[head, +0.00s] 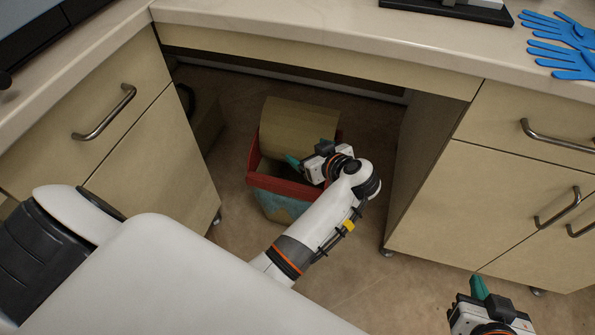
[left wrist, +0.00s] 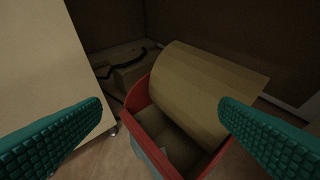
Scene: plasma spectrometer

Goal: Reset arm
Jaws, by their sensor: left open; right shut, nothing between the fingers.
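My left arm reaches down under the counter in the head view, and its gripper (head: 295,162) is over the red-rimmed bin (head: 262,181). In the left wrist view its two green fingers (left wrist: 162,125) are wide apart with nothing between them. The bin also shows there, with its red rim (left wrist: 142,99) below and beyond the fingers. A curved tan lid or panel (left wrist: 205,90) stands tilted at the bin's opening. My right gripper (head: 479,288) is at the lower right of the head view, shut and empty, partly cut off by the frame edge.
Beige cabinets with metal handles stand at left (head: 130,130) and right (head: 500,190) of the knee space. The pale countertop (head: 320,40) runs above. Blue gloves (head: 560,45) lie on it at the right.

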